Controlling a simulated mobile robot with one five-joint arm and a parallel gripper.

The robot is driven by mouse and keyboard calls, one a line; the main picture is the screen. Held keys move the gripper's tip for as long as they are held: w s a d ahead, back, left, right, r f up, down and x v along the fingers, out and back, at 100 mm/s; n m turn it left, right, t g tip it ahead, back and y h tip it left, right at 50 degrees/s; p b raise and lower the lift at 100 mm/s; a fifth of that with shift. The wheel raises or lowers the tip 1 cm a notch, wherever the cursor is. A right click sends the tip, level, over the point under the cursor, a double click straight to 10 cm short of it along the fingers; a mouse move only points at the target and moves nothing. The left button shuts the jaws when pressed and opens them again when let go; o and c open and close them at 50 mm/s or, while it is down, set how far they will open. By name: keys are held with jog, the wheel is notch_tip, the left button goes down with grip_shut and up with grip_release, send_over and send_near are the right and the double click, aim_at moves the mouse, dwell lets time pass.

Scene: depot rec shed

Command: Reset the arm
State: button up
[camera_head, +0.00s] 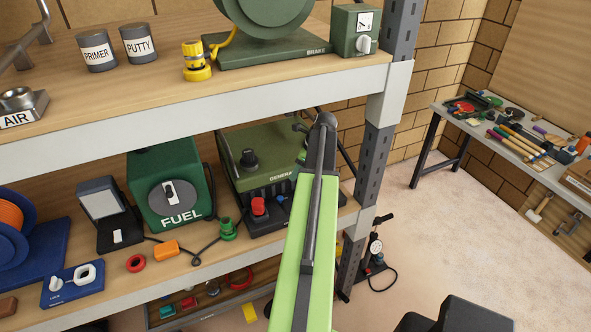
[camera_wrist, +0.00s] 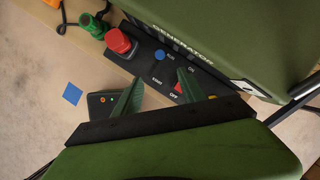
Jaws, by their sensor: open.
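My green arm (camera_head: 308,245) reaches up from the bottom of the head view and stands in front of the generator (camera_head: 257,155) on the middle shelf. My gripper does not show clearly in the head view. In the wrist view my gripper (camera_wrist: 161,76) is open, its two dark green fingers apart with nothing seen between them. The fingers lie over the front panel of the generator (camera_wrist: 225,35), near its RUN, ON, START and OFF labels. A red knob (camera_wrist: 119,40) and a blue button (camera_wrist: 159,54) sit on that panel. I cannot tell whether a finger touches it.
The fuel box (camera_head: 170,185) and a green fitting (camera_head: 228,230) stand left of the generator. A shelf post (camera_head: 376,150) rises close on the right. The upper shelf edge (camera_head: 200,105) runs above. Open floor (camera_head: 450,240) lies right, before a workbench (camera_head: 520,140).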

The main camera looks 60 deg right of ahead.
jog(key=w+a+f+n+g+b, duration=0.1)
jog(key=w+a+f+n+b, duration=0.3)
jog(key=w+a+n, duration=0.45)
jog(key=w+a+f+n+g+y+b, duration=0.1)
jog(key=w+a+f+n+b, duration=0.3)
jog(key=a, duration=0.8)
jog(key=w+a+f+n+g+b, duration=0.1)
jog(key=w+a+f+n+b, duration=0.5)
jog(key=a, duration=0.5)
jog(key=a+f+n+b, duration=0.3)
jog(key=a+n, duration=0.5)
jog(key=a, duration=0.7)
jog(key=a+f+n+g+h+b, duration=0.1)
jog(key=a+f+n+b, duration=0.2)
jog(key=a, duration=1.2)
notch_tip(320, 180, down, 3)
jog(key=n, duration=0.4)
jog(key=shift+w+a+r+n+h+b, duration=0.15)
jog(key=shift+w+a+n+h+b, duration=0.15)
jog(key=shift+w+a+n+b, duration=0.1)
jog(key=shift+c, duration=0.3)
